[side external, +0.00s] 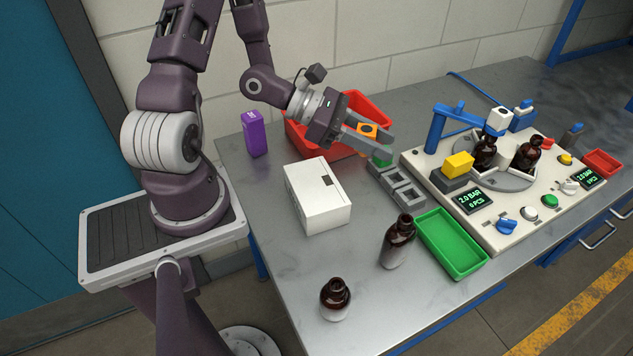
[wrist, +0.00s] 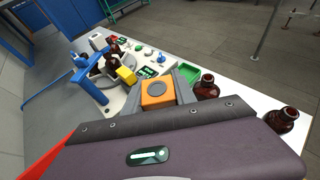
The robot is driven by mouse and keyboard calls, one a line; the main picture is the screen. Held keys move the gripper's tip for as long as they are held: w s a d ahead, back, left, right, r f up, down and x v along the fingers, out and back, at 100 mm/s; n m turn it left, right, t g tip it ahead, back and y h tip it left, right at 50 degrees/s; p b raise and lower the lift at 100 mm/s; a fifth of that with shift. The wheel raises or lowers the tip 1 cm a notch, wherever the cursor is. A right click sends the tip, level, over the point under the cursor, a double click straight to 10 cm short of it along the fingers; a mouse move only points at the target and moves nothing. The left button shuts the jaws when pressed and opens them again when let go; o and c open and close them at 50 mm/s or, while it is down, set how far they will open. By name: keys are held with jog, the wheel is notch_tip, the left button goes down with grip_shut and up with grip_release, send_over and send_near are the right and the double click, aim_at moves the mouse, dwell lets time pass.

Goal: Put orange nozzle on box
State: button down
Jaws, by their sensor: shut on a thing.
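My gripper (side external: 368,142) is shut on the orange nozzle (side external: 367,131), a small orange block with a dark round spot on top. The nozzle also shows between the fingers in the wrist view (wrist: 157,94). It is held above the table, near the right edge of the red bin and the grey holder. The white box (side external: 317,199) stands on the table to the left of and nearer than the gripper, with a dark square mark on its top. The top of the box is bare. The box does not show in the wrist view.
A red bin (side external: 300,140) lies behind the box, with a purple box (side external: 253,134) to its left. A grey holder (side external: 404,192) with square slots, a green tray (side external: 450,243) and two brown bottles (side external: 398,241) (side external: 335,299) stand nearby. The bottling station (side external: 500,225) is at right.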

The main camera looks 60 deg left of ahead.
jog(key=s+f+m+h, duration=0.1)
jog(key=s+f, duration=0.3)
jog(key=f, duration=0.6)
jog(key=shift+a+f+g, duration=0.15)
jog(key=shift+f+g, duration=0.2)
jog(key=shift+g, duration=0.05)
jog(key=shift+f, duration=0.15)
jog(key=c, duration=1)
grip_release()
